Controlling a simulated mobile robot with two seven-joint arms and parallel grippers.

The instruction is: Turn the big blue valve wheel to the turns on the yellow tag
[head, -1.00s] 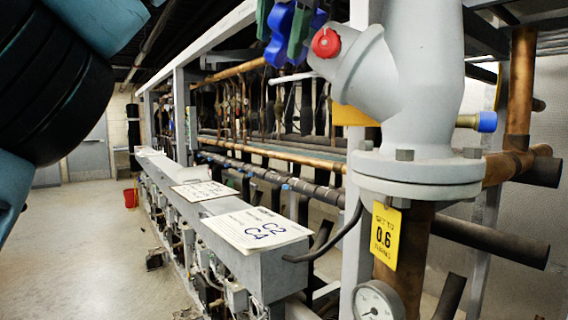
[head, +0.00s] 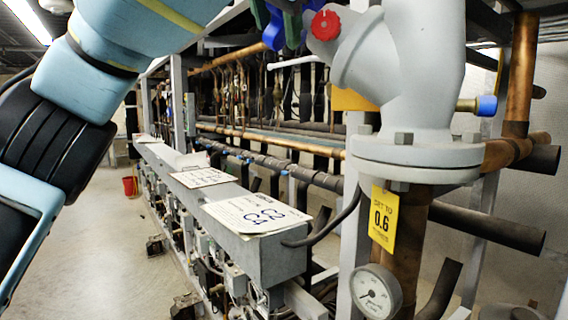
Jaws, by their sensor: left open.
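The big blue valve wheel (head: 273,36) shows only as a small piece of its rim at the top edge of the head view; the rest is cut off. The yellow tag (head: 383,219) hangs below the grey valve body's flange and reads 0.6, with "set to" above and a small blurred word below. My right gripper is not in view.
The grey valve body (head: 405,80) has a red cap (head: 325,25) at its left. A pressure gauge (head: 376,292) sits below the tag. A long grey trough (head: 262,258) with white label plates runs back. A red bucket (head: 130,186) stands on open floor at left.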

